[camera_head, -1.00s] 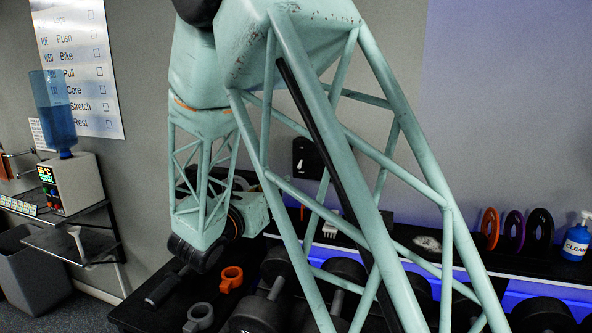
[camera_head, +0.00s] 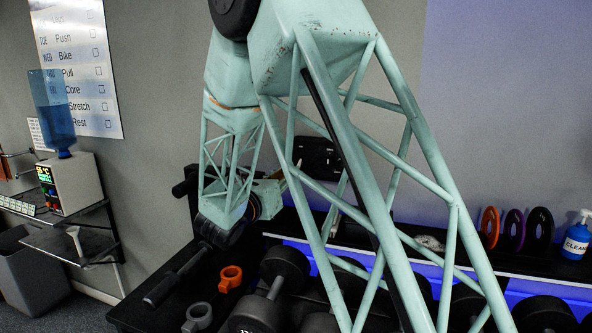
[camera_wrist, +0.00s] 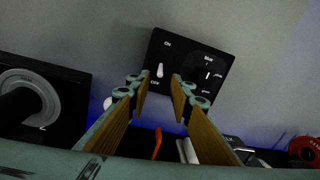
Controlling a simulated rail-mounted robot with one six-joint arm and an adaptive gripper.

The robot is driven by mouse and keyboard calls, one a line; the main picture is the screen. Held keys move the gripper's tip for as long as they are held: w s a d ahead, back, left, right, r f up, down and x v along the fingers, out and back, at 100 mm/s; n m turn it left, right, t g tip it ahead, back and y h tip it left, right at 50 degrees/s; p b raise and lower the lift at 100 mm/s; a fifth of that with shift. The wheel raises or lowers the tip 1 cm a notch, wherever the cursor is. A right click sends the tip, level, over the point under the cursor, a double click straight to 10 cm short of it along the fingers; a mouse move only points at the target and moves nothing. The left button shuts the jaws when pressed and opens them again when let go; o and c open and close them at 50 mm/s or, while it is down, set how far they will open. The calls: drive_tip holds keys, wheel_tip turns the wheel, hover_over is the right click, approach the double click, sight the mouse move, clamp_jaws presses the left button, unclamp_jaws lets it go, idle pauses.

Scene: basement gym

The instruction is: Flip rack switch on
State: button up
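The rack switch is a small white toggle (camera_wrist: 160,71) on a black wall panel (camera_wrist: 190,42), between ON above and OFF below in the wrist view. It sits close to the OFF label. My gripper (camera_wrist: 158,84) is open and empty, its two tan-padded fingers spread below and to either side of the toggle, with no visible contact. In the head view the panel (camera_head: 322,150) is on the wall behind the rack, partly covered by my arm, and my gripper (camera_head: 288,180) is just in front of its left side. The toggle is hard to make out there.
A dial (camera_wrist: 207,75) sits right of the toggle on the same panel. The rack below holds dumbbells (camera_head: 285,265), an orange collar (camera_head: 231,277) and a grey collar (camera_head: 197,317). Coloured rings (camera_head: 515,228) and a cleaner bottle (camera_head: 577,238) stand at right.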

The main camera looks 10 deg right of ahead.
drive_tip(key=x, duration=0.6)
drive_tip(key=shift+d, duration=0.1)
drive_tip(key=shift+c, duration=0.2)
clamp_jaws()
